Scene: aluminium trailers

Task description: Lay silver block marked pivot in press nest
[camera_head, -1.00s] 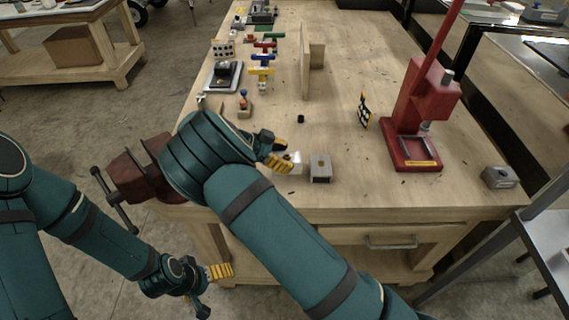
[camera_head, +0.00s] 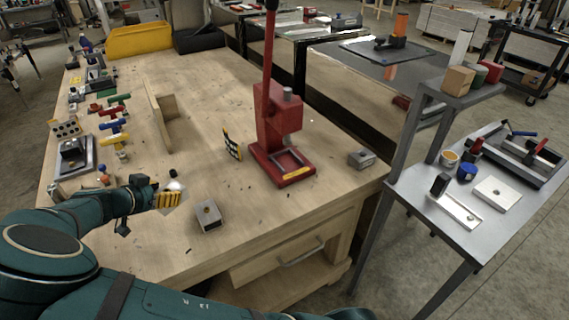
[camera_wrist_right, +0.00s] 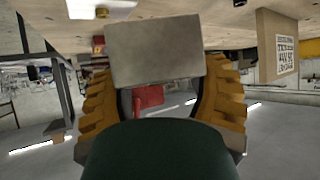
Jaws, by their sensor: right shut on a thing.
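My right gripper (camera_head: 169,200) is shut on a silver block, above the near left part of the bench. In the right wrist view the silver block (camera_wrist_right: 157,52) is a plain grey box between the yellow fingers; no marking is legible. In the head view the block is mostly hidden by the fingers. The red press (camera_head: 279,125) stands to the right of the gripper, its nest (camera_head: 289,163) a tray-like frame on the base, with no block seen in it. My left gripper is out of view.
A grey block with a hole (camera_head: 208,216) sits near the bench's front edge, right of my gripper. Another grey block (camera_head: 361,159) lies right of the press. A wooden upright (camera_head: 160,115) stands farther back.

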